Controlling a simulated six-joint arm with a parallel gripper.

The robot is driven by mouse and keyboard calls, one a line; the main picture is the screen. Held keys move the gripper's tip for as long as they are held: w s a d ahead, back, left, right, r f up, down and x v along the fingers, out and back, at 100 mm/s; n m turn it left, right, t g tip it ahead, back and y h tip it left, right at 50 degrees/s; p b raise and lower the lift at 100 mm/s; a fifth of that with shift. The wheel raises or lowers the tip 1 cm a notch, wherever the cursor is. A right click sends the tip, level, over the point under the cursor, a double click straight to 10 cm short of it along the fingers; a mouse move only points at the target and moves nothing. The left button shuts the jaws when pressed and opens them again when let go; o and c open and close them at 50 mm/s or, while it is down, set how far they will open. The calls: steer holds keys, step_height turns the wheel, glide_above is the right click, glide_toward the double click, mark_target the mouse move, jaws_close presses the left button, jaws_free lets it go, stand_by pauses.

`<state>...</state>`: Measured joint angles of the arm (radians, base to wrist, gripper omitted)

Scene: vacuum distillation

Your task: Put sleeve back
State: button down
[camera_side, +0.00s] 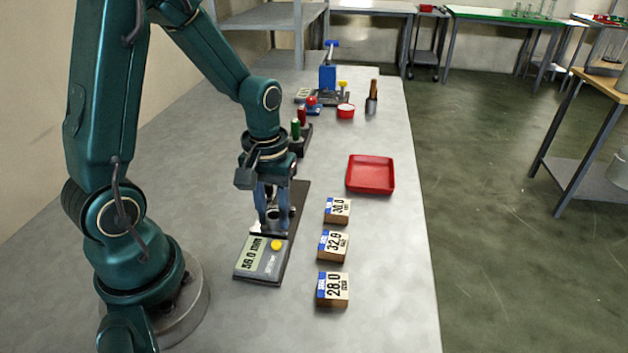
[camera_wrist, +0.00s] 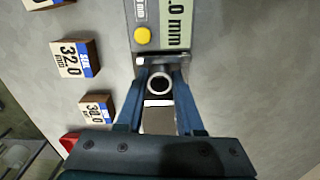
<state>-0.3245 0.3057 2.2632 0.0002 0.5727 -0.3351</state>
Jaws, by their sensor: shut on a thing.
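My gripper (camera_side: 270,224) points down over the grey measuring gauge (camera_side: 262,260), which has a yellow button and a display ending in ".0 mm". The sleeve (camera_wrist: 159,74) shows in the wrist view as a pale ring with a dark bore, seen end-on between my blue fingers. My gripper is shut on the sleeve, at the gauge's measuring end. Whether the sleeve touches the gauge is hard to tell. Three wooden blocks stand in a row to the right: the 30.0 block (camera_side: 337,210), the 32.0 block (camera_side: 332,245) and the 28.0 block (camera_side: 332,288).
An empty red tray (camera_side: 370,175) lies beyond the blocks. Farther back stand a rack with green and red pieces (camera_side: 299,130), a blue press (camera_side: 328,78), a small red dish (camera_side: 346,111) and a brown bottle (camera_side: 372,98). The table's right edge is bare.

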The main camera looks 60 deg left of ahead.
mark_target(274, 215)
steer(key=shift+f, duration=0.2)
steer(key=c, duration=0.5)
jaws_free()
steer(key=shift+c, duration=0.2)
steer(key=shift+r, duration=2.45)
steer(key=s+d+r+m+t, duration=0.5)
steer(key=d+r+m, duration=0.2)
steer(key=r, duration=0.2)
steer(key=shift+s, duration=0.3)
steer(key=shift+s+m+t, duration=0.2)
steer(key=shift+m+t, duration=0.1)
steer(key=c, duration=0.4)
